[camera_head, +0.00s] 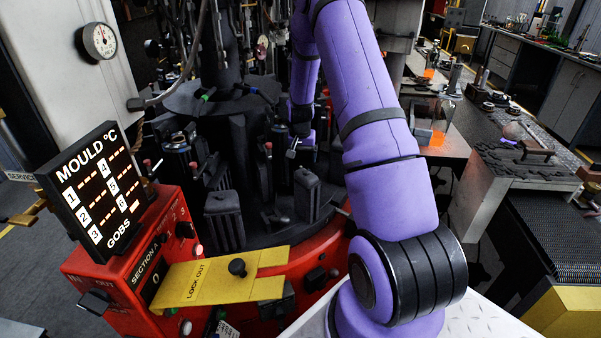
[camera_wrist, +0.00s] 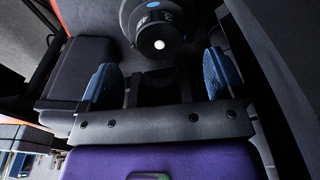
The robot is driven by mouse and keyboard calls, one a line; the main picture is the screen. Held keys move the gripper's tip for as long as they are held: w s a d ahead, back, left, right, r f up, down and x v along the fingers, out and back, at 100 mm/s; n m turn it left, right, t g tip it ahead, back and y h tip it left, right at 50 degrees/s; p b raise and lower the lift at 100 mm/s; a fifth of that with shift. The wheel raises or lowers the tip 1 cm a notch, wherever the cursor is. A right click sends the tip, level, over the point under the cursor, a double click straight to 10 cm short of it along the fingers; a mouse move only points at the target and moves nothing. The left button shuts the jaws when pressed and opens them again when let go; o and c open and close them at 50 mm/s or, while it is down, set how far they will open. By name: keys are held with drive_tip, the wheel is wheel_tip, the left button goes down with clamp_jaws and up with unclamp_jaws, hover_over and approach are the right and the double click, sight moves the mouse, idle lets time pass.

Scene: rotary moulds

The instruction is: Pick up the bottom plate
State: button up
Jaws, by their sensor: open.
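My gripper (camera_wrist: 158,76) is open in the wrist view, with two blue pads set wide apart and nothing between them. A dark round part (camera_wrist: 160,28) lies just beyond the pads, between them in the picture. It has a pale disc at its lower end and a small blue dot above. I cannot tell for certain whether it is the bottom plate. In the head view my gripper (camera_head: 295,147) is small and partly hidden behind my purple arm, low among the dark moulds of the machine. No bottom plate can be made out clearly there.
Dark mould blocks (camera_head: 224,218) crowd around the gripper. A red control box (camera_head: 115,283) with a mould display (camera_head: 95,190) and a yellow lock-out plate (camera_head: 215,281) stand in front. A bench with a dark tray (camera_head: 515,160) is at right.

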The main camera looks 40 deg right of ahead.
sight(301, 165)
drive_tip(key=f, duration=0.4)
drive_tip(key=shift+w+d+f, duration=0.2)
drive_tip(key=shift+d+f, duration=0.05)
drive_tip(key=shift+f, duration=0.15)
drive_tip(key=c, duration=1.2)
drive_tip(key=shift+r, duration=0.1)
wheel_tip(301, 165, up, 28)
